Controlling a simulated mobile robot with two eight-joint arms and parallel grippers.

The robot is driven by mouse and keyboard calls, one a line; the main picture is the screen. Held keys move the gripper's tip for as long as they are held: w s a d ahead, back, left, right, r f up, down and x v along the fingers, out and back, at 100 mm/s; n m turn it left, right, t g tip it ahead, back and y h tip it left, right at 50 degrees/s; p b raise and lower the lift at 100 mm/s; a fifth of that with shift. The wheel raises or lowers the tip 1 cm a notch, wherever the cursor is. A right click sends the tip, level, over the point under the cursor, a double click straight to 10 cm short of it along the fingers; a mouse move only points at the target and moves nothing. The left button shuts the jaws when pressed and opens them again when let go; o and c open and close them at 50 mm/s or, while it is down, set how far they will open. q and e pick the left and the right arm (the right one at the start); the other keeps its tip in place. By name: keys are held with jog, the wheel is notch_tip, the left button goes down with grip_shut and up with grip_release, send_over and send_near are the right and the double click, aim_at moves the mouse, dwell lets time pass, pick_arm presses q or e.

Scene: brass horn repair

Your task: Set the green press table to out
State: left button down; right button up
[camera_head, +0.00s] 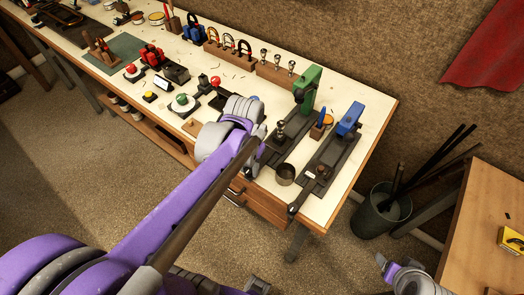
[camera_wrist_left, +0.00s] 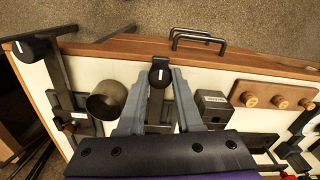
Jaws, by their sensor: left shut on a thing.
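The green press (camera_head: 308,88) stands at the right part of the bench, on a dark slide base. My left gripper (camera_head: 252,165) is at the bench's front edge by this base, and its arm hides part of it. In the left wrist view my left gripper (camera_wrist_left: 160,82) has its two grey fingers either side of a black knob (camera_wrist_left: 160,72) with a white line, at the front end of a dark bar. It is shut on this knob. Parts of my own body show along the bottom of the head view, but my right gripper's fingers cannot be made out.
A blue press (camera_head: 349,119) with its own black knob (camera_head: 293,209) stands to the right. A dark round cup (camera_head: 285,174) sits between the presses, near the held knob. Drawer handles (camera_wrist_left: 198,38) stick out from the bench front. A bin of rods (camera_head: 381,212) stands on the floor.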

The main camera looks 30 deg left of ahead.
pick_arm(q)
jog(key=shift+s+a, duration=0.1)
jog(key=shift+s, duration=1)
pick_arm(e)
jog(key=shift+w+r, duration=0.2)
jog(key=shift+w, duration=0.1)
pick_arm(q)
jog(key=c, duration=0.9)
grip_release()
jog(key=o, duration=0.3)
jog(key=shift+s, duration=0.2)
jog(key=shift+w, duration=0.1)
pick_arm(e)
jog(key=shift+s, duration=0.15)
pick_arm(q)
jog(key=shift+r, duration=0.1)
notch_tip(320, 180, up, 11)
jog(key=shift+f+p, duration=0.15)
jog(key=shift+p, duration=0.4)
pick_arm(e)
jog(key=shift+w+r, duration=0.3)
jog(key=shift+r, duration=0.4)
